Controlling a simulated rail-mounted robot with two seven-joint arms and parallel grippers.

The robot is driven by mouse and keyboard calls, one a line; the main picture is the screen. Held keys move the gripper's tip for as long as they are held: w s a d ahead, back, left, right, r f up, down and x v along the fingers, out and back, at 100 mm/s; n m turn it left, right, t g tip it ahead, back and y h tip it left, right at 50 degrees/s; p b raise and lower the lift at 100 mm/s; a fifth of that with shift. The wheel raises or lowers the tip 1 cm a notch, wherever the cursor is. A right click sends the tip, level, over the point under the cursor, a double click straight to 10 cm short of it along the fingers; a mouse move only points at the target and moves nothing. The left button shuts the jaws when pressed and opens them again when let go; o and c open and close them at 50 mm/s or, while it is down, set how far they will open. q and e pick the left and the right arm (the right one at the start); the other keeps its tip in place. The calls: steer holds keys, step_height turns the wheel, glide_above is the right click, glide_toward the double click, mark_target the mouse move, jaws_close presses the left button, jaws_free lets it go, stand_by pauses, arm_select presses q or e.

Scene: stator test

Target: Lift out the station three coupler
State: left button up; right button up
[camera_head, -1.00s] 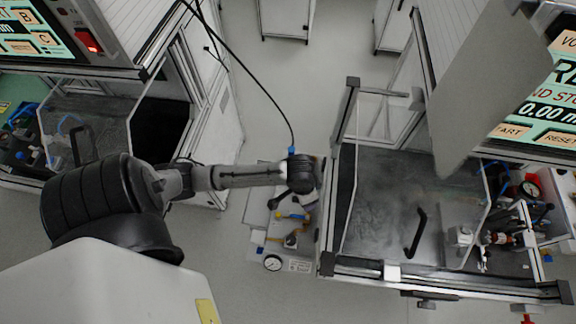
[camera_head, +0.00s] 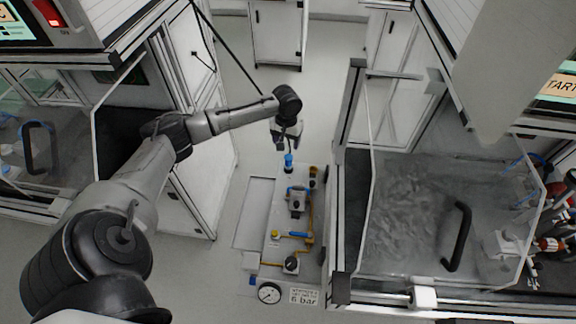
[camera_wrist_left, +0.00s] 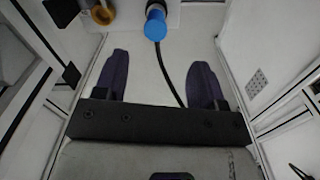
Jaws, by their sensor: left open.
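A blue coupler (camera_head: 288,160) sits at the far end of a light panel with valves and fittings. It also shows in the left wrist view (camera_wrist_left: 155,25), top middle, with a black hose running from it. My left gripper (camera_head: 288,142) is just beyond the coupler in the head view. In the left wrist view its two dark fingers (camera_wrist_left: 158,62) are apart and empty. The coupler is beyond the fingertips, and the hose passes between the fingers in the picture. I see no contact with the coupler. My right gripper is not in view.
The valve panel (camera_head: 262,215) carries brass pipes and a round gauge (camera_head: 269,292) at its near end. A clear-lidded cabinet with a black handle (camera_head: 458,237) stands close on the right, another cabinet (camera_head: 40,150) on the left. Grey floor (camera_head: 225,265) lies between.

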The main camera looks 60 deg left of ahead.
mark_target(289, 157)
arm_select(q)
step_height(289, 157, down, 6)
steer(key=shift+d+r+b, duration=0.1)
steer(key=shift+b, duration=0.45)
steer(key=f+b, duration=0.1)
steer(key=f, duration=0.2)
steer(key=shift+w+f+b, duration=0.35)
steer(key=shift+w+f, duration=0.05)
steer(key=shift+f, duration=0.7)
steer(key=shift+c, duration=0.3)
